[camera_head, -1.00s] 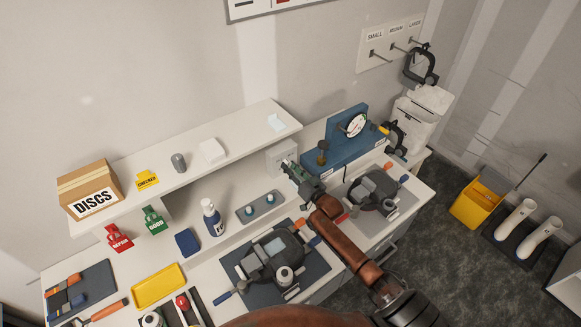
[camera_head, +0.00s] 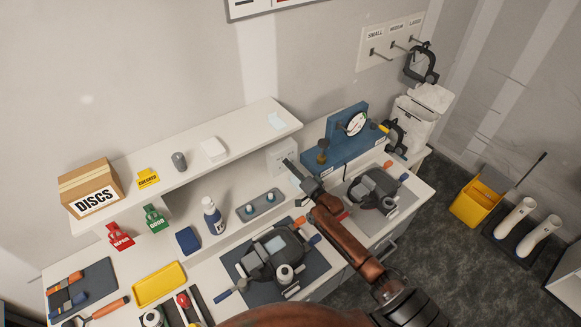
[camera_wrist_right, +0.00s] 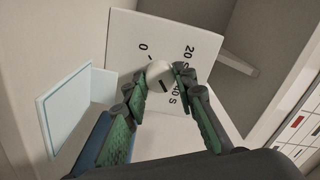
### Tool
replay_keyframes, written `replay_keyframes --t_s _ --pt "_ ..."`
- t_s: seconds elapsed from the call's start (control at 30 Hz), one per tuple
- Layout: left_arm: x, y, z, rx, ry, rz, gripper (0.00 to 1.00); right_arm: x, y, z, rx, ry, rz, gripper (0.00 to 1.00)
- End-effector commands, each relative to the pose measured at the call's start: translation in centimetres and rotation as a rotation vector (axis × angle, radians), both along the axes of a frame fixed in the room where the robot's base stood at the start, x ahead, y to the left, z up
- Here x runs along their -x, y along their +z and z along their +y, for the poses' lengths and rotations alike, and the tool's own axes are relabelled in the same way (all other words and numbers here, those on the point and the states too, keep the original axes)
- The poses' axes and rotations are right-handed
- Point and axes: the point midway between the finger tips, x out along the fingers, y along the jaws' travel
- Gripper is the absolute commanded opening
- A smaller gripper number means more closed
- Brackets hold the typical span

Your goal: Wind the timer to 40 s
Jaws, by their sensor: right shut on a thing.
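The timer (camera_head: 281,158) is a white box under the right end of the shelf in the head view. In the right wrist view its white face (camera_wrist_right: 128,45) carries the marks 0, 20 s and 40 s around a round pale knob (camera_wrist_right: 158,74). A dark line shows on the knob's lower part; which mark it points at is hard to tell. My right gripper (camera_wrist_right: 153,82) is shut on the knob, its green-padded fingers on either side and partly covering the 40 s mark. In the head view my right gripper (camera_head: 290,168) reaches the timer. My left gripper is not in view.
A pale blue square (camera_wrist_right: 75,108) stands close beside the timer in the wrist view. The white shelf (camera_head: 235,131) runs along the back. A blue stand with a dial (camera_head: 347,150) is right of the timer. A grey tray (camera_head: 262,204) lies in front.

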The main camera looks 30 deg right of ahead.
Motion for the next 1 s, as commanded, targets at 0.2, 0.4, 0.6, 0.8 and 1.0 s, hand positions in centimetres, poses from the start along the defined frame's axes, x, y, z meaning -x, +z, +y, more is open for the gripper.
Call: replay_keyframes --t_s 0.2,0.4,0.6,0.8,1.0 --pt "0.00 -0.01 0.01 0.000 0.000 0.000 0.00 0.04 0.00 -0.19 -0.018 -0.002 0.001 0.01" --pt "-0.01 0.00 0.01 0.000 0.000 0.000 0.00 0.02 0.00 -0.19 -0.018 -0.002 0.001 0.01" --pt "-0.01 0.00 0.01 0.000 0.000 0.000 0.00 0.03 0.01 -0.17 -0.017 -0.002 0.001 0.32" --pt "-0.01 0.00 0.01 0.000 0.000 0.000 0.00 0.01 0.00 -0.09 -0.018 -0.001 0.002 0.43" --pt "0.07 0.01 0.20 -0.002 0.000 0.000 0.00 0.03 -0.01 -0.05 -0.018 0.000 0.002 0.43"
